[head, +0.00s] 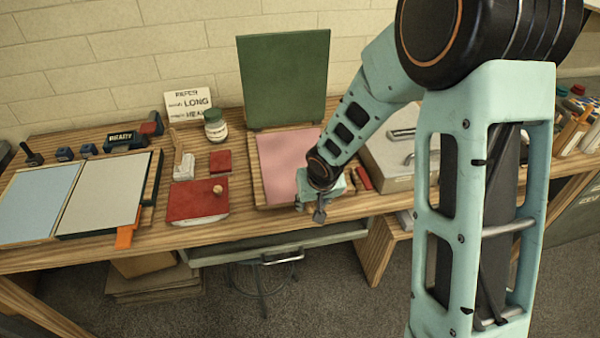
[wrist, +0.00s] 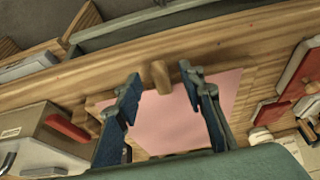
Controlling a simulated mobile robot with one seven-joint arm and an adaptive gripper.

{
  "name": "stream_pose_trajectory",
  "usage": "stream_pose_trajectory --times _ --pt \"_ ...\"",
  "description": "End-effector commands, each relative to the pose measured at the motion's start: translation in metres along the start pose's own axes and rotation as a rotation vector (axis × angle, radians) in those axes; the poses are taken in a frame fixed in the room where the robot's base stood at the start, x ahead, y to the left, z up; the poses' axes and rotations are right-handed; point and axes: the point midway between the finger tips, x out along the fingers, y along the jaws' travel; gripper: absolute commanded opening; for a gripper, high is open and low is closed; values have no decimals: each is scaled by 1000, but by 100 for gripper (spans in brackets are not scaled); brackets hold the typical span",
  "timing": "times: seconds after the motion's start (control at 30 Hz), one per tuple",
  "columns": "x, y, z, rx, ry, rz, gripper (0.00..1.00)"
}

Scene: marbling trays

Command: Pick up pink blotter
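The pink blotter (head: 283,165) lies flat in a shallow wooden tray (head: 259,190) on the bench, in front of a green upright board. My gripper (head: 318,214) is at the tray's front right corner in the head view, and my arm hides part of the tray's right side. In the wrist view the pink blotter (wrist: 180,122) shows between and beyond the two blue fingers. My gripper (wrist: 160,98) is open there, with the fingers wide apart and nothing held. A small wooden knob (wrist: 160,76) shows between the fingertips, at the blotter's edge.
A red box with a knob (head: 197,199) and a small red block (head: 220,160) lie left of the tray. The green board (head: 284,77) stands behind it. A grey case (head: 398,160) and red pieces (head: 363,178) are on the right. A jar (head: 215,126) stands back left.

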Motion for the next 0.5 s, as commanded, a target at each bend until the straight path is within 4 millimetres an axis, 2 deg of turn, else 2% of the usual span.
stream_pose_trajectory --times 0.1,0.4,0.5 --pt "12 0 0 -1 0 0 36" --pt "14 0 0 0 1 1 36" --pt "14 0 0 0 1 1 25"
